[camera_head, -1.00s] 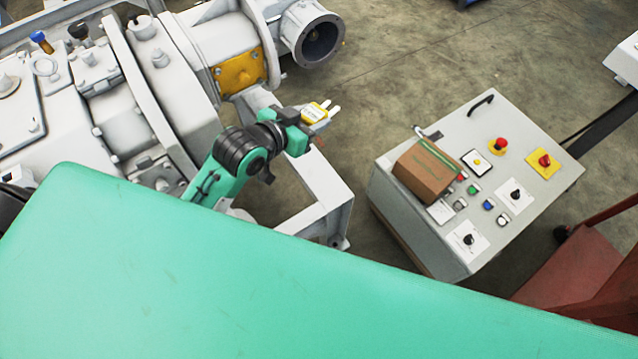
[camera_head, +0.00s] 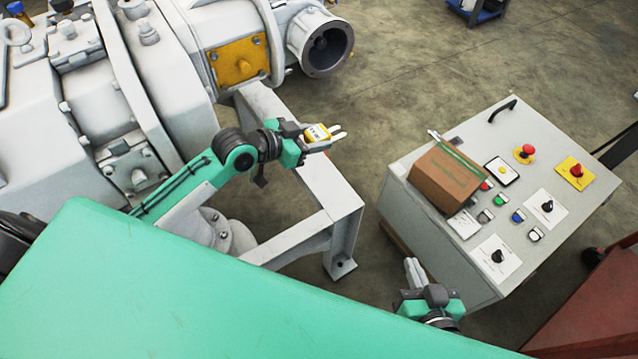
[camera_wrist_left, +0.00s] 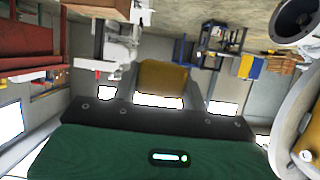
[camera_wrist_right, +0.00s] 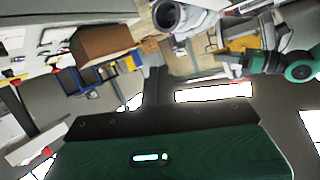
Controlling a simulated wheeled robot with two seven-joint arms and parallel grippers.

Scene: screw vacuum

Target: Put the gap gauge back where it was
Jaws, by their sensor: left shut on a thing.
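The gap gauge (camera_head: 316,133) is a small yellow and white piece in my left gripper (camera_head: 326,138). This gripper is shut on it and holds it in the air, left of the control console, with the machine's grey frame below it in the picture. In the left wrist view the gauge (camera_wrist_left: 162,78) shows as a blurred yellow block between the fingers. My right gripper (camera_head: 414,271) is at the lower middle of the head view, in front of the console. Its fingers look together and empty; they also show as one dark column in the right wrist view (camera_wrist_right: 155,86).
The console (camera_head: 420,232) carries a brown cardboard box (camera_head: 443,180) with a green edge, red stop buttons and several knobs. The large grey machine (camera_head: 170,65) with a yellow plate (camera_head: 238,62) fills the left. Open floor (camera_head: 420,70) lies behind the console.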

